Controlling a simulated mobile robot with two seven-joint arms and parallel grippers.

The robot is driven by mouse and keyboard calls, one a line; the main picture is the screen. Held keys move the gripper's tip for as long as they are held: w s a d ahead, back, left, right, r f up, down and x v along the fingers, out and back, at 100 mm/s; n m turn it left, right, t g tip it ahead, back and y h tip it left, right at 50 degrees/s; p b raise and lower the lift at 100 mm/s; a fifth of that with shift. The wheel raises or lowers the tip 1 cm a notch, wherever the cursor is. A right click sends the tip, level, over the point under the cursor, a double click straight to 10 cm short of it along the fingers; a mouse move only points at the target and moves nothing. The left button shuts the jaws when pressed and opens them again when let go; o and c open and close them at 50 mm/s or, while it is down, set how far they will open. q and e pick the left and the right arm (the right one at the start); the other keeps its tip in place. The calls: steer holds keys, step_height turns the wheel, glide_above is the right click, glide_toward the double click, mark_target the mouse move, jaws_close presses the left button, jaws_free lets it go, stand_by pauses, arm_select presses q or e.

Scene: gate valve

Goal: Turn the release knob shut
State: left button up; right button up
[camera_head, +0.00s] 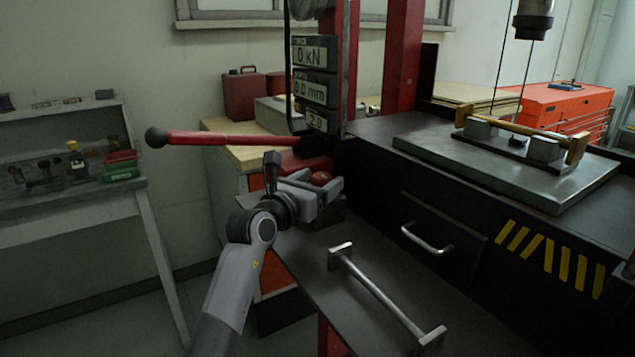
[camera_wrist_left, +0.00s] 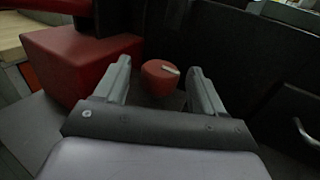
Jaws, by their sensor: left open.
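The release knob is a small round red knob with a pale mark on its top. In the left wrist view the knob (camera_wrist_left: 158,80) shows ahead of the fingers, in the gap between them. In the head view the knob (camera_head: 320,178) is partly hidden by my left gripper (camera_head: 318,188). The left gripper is open and holds nothing. I cannot tell whether a finger touches the knob. A red block (camera_wrist_left: 75,62), the pump body, stands left of the knob in the left wrist view. My right gripper is not in view.
A long red lever (camera_head: 220,138) with a black ball end reaches left above my left gripper. A dark bench press with readouts (camera_head: 313,92) stands behind. A metal bar handle (camera_head: 385,295) lies on the front shelf. A drawer handle (camera_head: 427,240) projects at the right.

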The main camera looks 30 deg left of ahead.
arm_select(q)
steer(key=c, duration=1.1)
steer(key=shift+o, duration=0.2)
